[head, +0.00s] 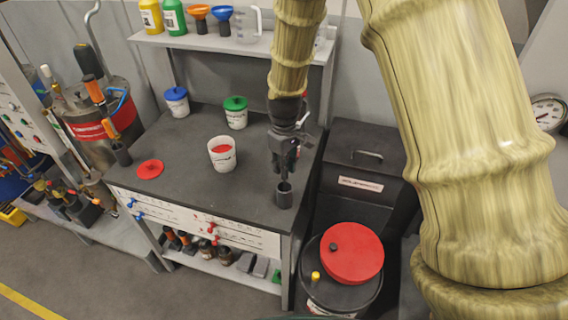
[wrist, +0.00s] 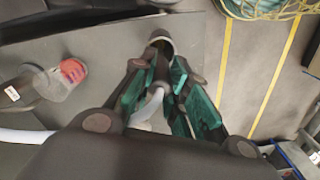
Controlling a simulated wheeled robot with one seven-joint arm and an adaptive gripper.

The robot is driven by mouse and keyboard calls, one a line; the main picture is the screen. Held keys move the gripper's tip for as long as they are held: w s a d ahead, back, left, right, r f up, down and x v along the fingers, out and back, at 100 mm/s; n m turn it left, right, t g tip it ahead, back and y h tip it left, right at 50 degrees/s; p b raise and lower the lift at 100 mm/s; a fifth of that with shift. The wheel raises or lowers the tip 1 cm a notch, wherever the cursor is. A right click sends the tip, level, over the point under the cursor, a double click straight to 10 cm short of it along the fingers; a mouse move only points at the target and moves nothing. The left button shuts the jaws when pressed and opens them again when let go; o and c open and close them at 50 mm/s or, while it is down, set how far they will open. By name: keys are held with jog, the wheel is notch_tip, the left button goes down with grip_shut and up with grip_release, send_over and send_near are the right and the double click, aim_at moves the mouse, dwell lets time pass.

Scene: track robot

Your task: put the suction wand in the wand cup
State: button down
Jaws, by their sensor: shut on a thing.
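My gripper (head: 285,150) points down over the right front part of the dark bench top. It is shut on the suction wand (wrist: 160,68), a dark, slim piece between the teal finger pads in the wrist view; a pale hose (wrist: 150,106) shows beside it. The wand cup (head: 284,196) is a dark upright cylinder near the bench's front right corner, directly below my gripper. Its rim also shows in the wrist view (wrist: 162,37). The wand's lower end is at the cup's mouth; I cannot tell how far inside it is.
A white tub with red contents (head: 222,155) stands left of the cup, with a red lid (head: 149,169) farther left. A dark drum with a red lid (head: 352,254) stands right of the bench.

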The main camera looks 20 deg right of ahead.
jog(key=shift+f, duration=0.1)
jog(key=shift+s, duration=0.2)
jog(key=shift+f, duration=0.1)
jog(key=c, duration=1.4)
grip_release()
jog(key=shift+w+r, duration=0.1)
jog(key=shift+r, duration=0.15)
jog(key=shift+r+b, duration=2.3)
jog(key=shift+r, duration=3.65)
